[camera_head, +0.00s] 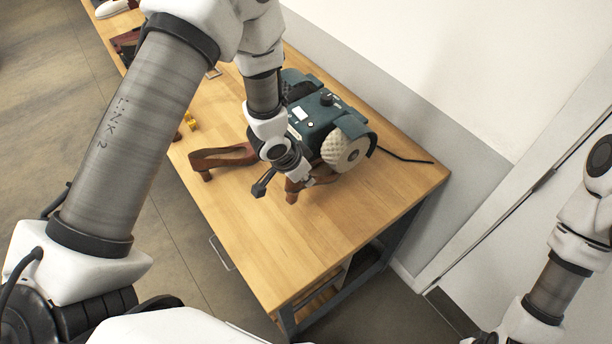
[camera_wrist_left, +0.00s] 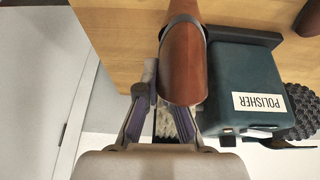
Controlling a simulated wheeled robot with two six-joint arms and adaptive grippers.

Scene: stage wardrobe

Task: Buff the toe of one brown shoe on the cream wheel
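The teal polisher (camera_head: 318,112) stands on the wooden table, its cream wheel (camera_head: 345,152) facing right. My left gripper (camera_head: 288,188) is in front of the wheel. In the left wrist view a brown shoe (camera_wrist_left: 184,62) lies at the left gripper (camera_wrist_left: 163,95); one finger touches its left side, and the shoe hides much of the other finger. The gripper looks shut on it. The cream wheel (camera_wrist_left: 166,122) shows between the fingers, and I cannot tell whether the shoe touches it. Another brown shoe (camera_head: 222,158) stands on the table to the left. My right gripper is out of view.
A dark brush wheel (camera_wrist_left: 303,108) is on the polisher's other side. The front right of the wooden table (camera_head: 300,250) is clear.

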